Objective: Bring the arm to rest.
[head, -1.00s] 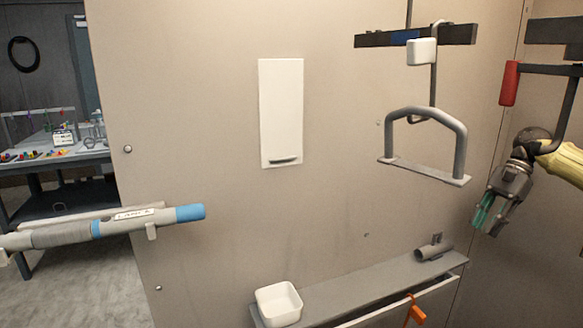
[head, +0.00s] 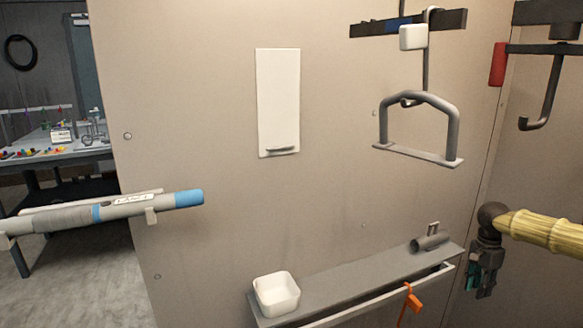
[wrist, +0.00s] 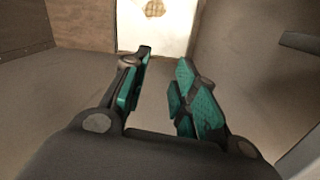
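My gripper (head: 481,279) hangs at the end of my yellow-sleeved arm at the right of the head view, pointing down. It is beside the right end of the grey shelf and apart from it. In the wrist view its two teal-padded fingers (wrist: 160,95) stand apart with a gap between them. Nothing is held between them. Below the fingers only bare surfaces show.
A grey shelf (head: 350,280) carries a white bowl (head: 277,295) and a grey cylinder fitting (head: 430,241). An orange tag (head: 408,302) hangs from its front rail. A grey handle-shaped part (head: 419,97) hangs from a hook. A lance (head: 120,208) rests at left.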

